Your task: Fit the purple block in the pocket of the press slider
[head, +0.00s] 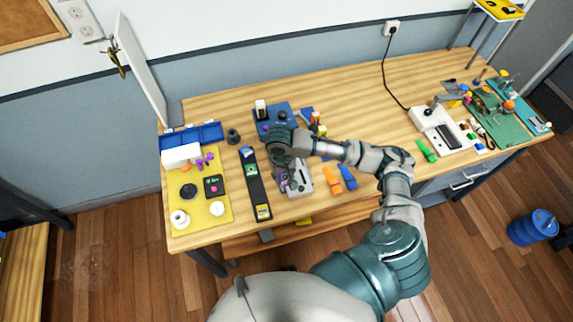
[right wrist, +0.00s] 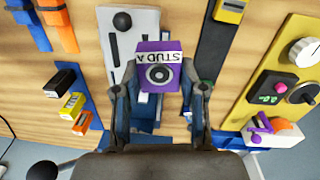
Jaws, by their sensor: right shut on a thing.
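The purple block (right wrist: 158,68), with a white "STUD A" label and a dark ring on its face, is held between the two fingers of my right gripper (right wrist: 158,90). In the head view my right gripper (head: 284,178) is over the front middle of the table, and only a little purple shows there. A light grey plate fixture (right wrist: 135,24) with a black knob and a slot lies beyond the block in the wrist view, partly hidden by it. It also shows beside the gripper in the head view (head: 300,182). I cannot tell which part is the press slider's pocket. My left gripper is not in view.
A black strip (head: 257,190) with green and yellow parts lies left of the gripper. A yellow panel (head: 208,235) with knobs is farther left. A blue fixture (head: 266,126) stands behind. Orange (head: 332,180) and blue pieces lie right. Bare wood is free farther right.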

